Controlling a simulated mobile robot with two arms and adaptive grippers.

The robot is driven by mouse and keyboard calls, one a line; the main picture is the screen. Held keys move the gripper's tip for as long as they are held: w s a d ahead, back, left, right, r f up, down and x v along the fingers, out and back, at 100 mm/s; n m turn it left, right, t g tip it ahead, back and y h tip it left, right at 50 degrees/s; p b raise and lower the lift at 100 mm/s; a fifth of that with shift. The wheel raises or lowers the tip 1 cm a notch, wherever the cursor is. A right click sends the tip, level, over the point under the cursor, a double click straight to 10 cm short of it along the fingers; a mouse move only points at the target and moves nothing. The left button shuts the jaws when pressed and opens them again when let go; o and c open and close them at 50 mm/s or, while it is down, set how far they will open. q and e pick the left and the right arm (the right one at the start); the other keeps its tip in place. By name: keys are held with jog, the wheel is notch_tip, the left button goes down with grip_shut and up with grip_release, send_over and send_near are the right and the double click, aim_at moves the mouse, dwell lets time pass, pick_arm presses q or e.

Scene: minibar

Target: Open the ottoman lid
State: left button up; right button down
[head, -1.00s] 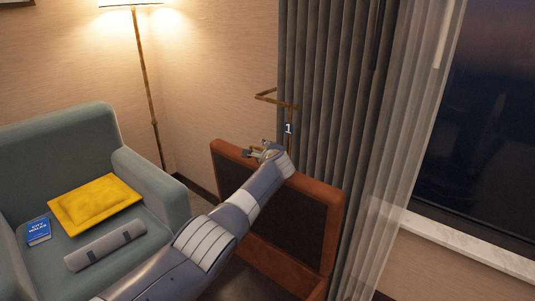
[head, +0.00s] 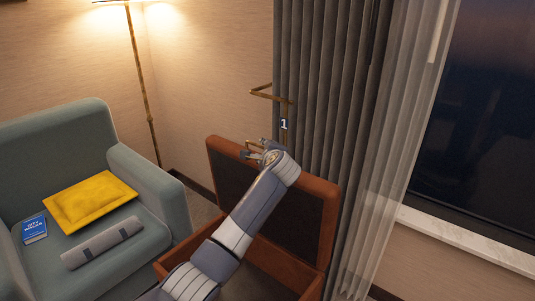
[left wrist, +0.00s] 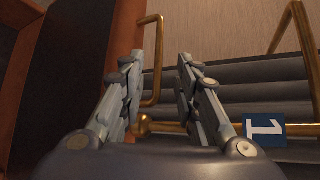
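The ottoman (head: 312,288) is a brown-orange box at the lower middle of the head view, partly hidden by my left arm. Its lid (head: 330,215) stands raised, roughly upright, at the back near the curtain, with its dark inner panel facing me. My left gripper (head: 254,149) is at the lid's top edge. In the left wrist view its two fingers (left wrist: 158,75) are apart with nothing clamped between them. A bent brass bar (left wrist: 152,60) shows beyond the fingers, beside an orange-brown edge (left wrist: 118,60) that looks like the lid's. My right gripper is out of view.
A teal armchair (head: 150,180) stands left of the ottoman, holding a yellow cushion (head: 90,202), a blue book (head: 34,230) and a grey roll (head: 102,243). A brass stand with a "1" tag (head: 284,124) and grey curtains (head: 320,80) are behind the lid. A floor lamp (head: 145,85) stands behind.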

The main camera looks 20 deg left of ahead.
pick_arm(q)
jog(key=shift+v, duration=1.7)
